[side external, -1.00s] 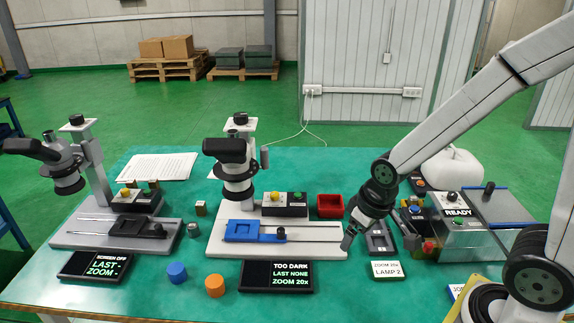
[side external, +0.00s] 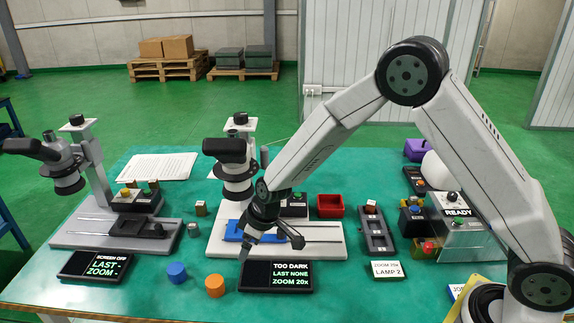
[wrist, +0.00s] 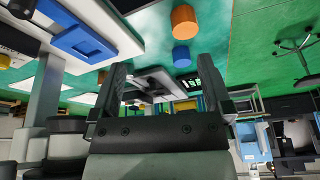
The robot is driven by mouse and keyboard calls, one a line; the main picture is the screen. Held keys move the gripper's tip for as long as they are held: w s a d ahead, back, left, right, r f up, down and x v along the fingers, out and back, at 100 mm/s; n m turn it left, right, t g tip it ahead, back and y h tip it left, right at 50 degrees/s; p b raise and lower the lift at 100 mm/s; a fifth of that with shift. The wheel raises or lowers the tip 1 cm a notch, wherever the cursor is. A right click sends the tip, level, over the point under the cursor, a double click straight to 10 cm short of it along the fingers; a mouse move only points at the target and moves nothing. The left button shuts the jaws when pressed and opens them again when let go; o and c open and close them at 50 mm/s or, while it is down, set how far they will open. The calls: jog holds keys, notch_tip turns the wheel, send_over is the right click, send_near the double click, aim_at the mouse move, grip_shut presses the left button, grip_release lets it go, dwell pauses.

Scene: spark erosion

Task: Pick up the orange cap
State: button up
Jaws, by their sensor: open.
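The orange cap (side external: 215,286) is a short round cylinder on the green table near its front edge, in front of the middle microscope. It also shows upright at the top of the wrist view (wrist: 184,20). A similar blue cap (side external: 176,272) stands just left of it, and below it in the wrist view (wrist: 181,54). My gripper (side external: 270,246) is open and empty, above the middle microscope's base and the screen, to the right of the orange cap and apart from it. Its two spread fingers (wrist: 162,82) show in the wrist view.
The black "TOO DARK" screen (side external: 276,277) lies right of the orange cap. The middle microscope (side external: 234,165) with its blue stage (wrist: 84,40) stands behind. Another screen (side external: 95,265) lies at left. A red tray (side external: 330,206) is farther back. Table around the caps is clear.

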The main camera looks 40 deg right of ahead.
jog(key=n, duration=0.2)
send_over(215, 281)
jog(key=s+d, duration=0.2)
notch_tip(215, 281, down, 6)
jog(key=shift+w+a+f+y, duration=0.15)
jog(key=shift+w+f+y, duration=0.05)
jog(key=shift+y, duration=0.1)
jog(key=shift+f, duration=0.1)
jog(key=shift+x, duration=1.2)
jog(key=shift+s+x, duration=0.2)
jog(key=shift+x, duration=2.45)
jog(key=shift+a, duration=0.1)
jog(key=c, duration=1.2)
